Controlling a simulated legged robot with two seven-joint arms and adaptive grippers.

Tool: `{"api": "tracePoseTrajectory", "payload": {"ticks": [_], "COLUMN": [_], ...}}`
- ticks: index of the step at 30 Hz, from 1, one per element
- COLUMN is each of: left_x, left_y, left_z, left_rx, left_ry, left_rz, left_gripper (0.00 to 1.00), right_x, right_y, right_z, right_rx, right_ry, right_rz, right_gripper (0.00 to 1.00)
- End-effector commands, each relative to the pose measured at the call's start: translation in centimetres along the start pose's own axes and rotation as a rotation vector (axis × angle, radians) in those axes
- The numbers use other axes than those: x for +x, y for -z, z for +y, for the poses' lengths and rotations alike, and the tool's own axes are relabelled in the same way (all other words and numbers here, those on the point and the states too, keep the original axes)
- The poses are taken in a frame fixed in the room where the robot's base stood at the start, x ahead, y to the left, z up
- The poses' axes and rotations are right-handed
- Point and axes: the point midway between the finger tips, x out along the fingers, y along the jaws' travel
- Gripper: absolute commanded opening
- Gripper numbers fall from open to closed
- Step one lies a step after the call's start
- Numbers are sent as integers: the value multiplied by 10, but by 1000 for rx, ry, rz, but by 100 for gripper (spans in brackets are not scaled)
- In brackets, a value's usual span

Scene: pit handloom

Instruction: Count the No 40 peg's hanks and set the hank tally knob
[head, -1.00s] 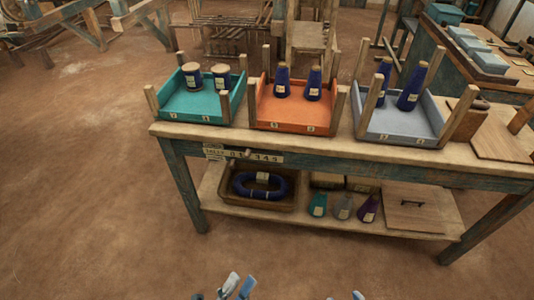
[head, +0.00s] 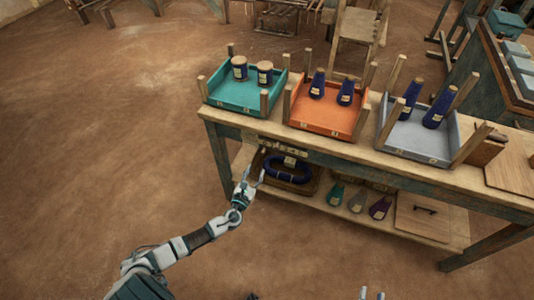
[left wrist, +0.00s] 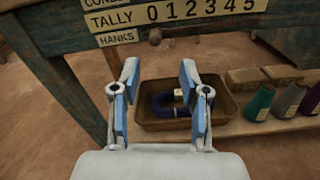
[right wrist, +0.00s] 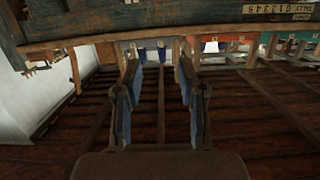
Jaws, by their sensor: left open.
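The tally plate (left wrist: 180,14) reads TALLY 0 1 2 3 4 5 and HANKS, and is fixed to the bench's front rail. My left gripper (head: 250,180) is open and empty in front of the bench, below the plate. It also shows in the left wrist view (left wrist: 158,82). A dark blue yarn coil (left wrist: 166,104) lies in a brown basket (left wrist: 224,116) beyond its fingers. My right gripper (right wrist: 154,70) is open and empty. I cannot identify the No 40 peg.
The bench (head: 360,152) carries a teal tray (head: 246,108), an orange tray (head: 325,127) and a grey tray (head: 415,150), each with dark blue yarn packages and corner posts. Several coloured cones (head: 357,202) stand on the lower shelf. The floor left of the bench is clear.

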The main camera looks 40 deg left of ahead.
Motion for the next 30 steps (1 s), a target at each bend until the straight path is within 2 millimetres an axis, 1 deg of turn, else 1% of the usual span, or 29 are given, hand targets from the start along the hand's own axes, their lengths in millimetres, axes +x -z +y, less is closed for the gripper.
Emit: {"api": "tracePoseTrajectory", "payload": {"ticks": [1, 6, 9, 12, 15, 18, 26, 27, 29, 30], "left_x": [13, 53, 72, 87, 96, 101, 103, 103, 103, 103], "left_y": [3, 4, 3, 3, 1, -1, -1, 0, 0, 0], "left_z": [1, 1, 0, 0, -2, -2, 1, 1, 1, 1], "left_rx": [-1, -5, -4, -3, -2, -1, -5, -5, -5, -5], "left_ry": [-3, -2, 0, 0, 1, 0, 0, 0, 0, 0], "left_rz": [0, 2, 2, 2, 0, -1, 0, 0, 0, 0], "left_gripper": [45, 45, 45, 45, 45, 45, 45, 40, 25, 15], "right_x": [2, 4, 2, -1, -4, -6, -7, -6, -5, -5], "right_y": [3, 25, 38, 48, 56, 60, 63, 63, 63, 62], "right_z": [-2, -7, -8, -9, -8, -8, -12, -12, -11, -11], "right_rx": [3, 8, 14, 20, 25, 27, 24, 24, 24, 24], "right_ry": [3, 11, 16, 20, 23, 24, 25, 25, 25, 25], "right_rz": [38, 196, 286, 363, 418, 447, 456, 456, 454, 454], "right_gripper": [40, 40, 40, 40, 40, 40, 40, 40, 40, 40]}}
